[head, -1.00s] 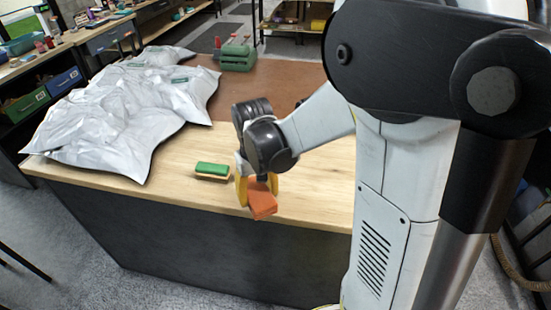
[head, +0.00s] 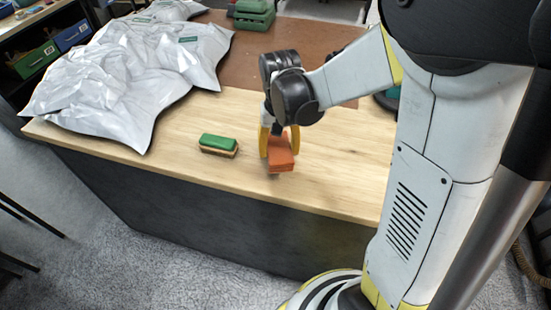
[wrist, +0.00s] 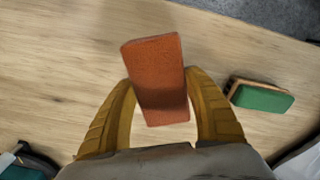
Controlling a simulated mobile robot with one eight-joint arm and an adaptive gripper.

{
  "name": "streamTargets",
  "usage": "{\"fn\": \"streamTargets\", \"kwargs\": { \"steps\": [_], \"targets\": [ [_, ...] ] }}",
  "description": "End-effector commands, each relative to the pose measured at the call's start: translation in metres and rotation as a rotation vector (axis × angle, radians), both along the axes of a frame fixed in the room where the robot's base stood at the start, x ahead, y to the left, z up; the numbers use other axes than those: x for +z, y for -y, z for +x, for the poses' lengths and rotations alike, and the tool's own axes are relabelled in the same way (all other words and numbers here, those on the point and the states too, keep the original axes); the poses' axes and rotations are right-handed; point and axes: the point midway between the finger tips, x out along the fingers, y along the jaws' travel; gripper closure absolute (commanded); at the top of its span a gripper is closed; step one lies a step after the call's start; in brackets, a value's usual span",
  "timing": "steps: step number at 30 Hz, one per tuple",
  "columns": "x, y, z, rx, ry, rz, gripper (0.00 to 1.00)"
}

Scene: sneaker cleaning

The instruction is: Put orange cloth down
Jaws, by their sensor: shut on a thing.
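The orange cloth (head: 281,153) is a folded block between the yellow fingers of my gripper (head: 279,142). My gripper is shut on it over the front part of the wooden table (head: 330,180). In the wrist view the orange cloth (wrist: 157,75) fills the gap between both fingers (wrist: 162,110), with its far end sticking out beyond them. I cannot tell whether its underside touches the tabletop.
A green-topped brush (head: 218,145) lies on the table left of the cloth; it also shows in the wrist view (wrist: 262,97). White plastic bags (head: 115,75) cover the left side. A green object (head: 254,14) stands at the back. Bare wood surrounds the cloth.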

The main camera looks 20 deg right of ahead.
Motion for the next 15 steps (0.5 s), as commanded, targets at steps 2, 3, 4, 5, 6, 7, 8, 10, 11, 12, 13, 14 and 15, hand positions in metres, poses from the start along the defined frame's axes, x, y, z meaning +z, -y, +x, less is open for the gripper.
{"fn": "streamTargets", "kwargs": {
  "steps": [2,3,4,5,6,7,8,10,11,12,13,14,15],
  "targets": [
    [-0.004,-0.004,0.004,0.001,0.000,0.000,0.65],
    [-0.005,-0.005,0.005,0.001,0.000,0.000,0.65],
    [-0.007,-0.006,0.005,0.001,0.000,0.000,0.65],
    [-0.009,-0.006,0.005,0.000,0.000,0.000,0.65],
    [-0.014,-0.006,0.005,0.000,0.000,0.000,0.65],
    [-0.018,-0.006,0.005,0.000,0.000,0.000,0.65],
    [-0.023,-0.006,0.005,0.000,0.000,0.000,0.65],
    [-0.035,-0.006,0.005,0.000,0.000,0.000,0.65],
    [-0.040,-0.006,0.005,0.000,0.000,0.000,0.65],
    [-0.044,-0.006,0.005,0.000,0.000,0.000,0.65],
    [-0.046,-0.006,0.005,0.000,0.000,0.000,0.65],
    [-0.046,-0.006,0.005,0.000,0.000,0.000,0.65],
    [-0.045,-0.006,0.005,0.000,0.000,0.000,0.65]
  ]
}}
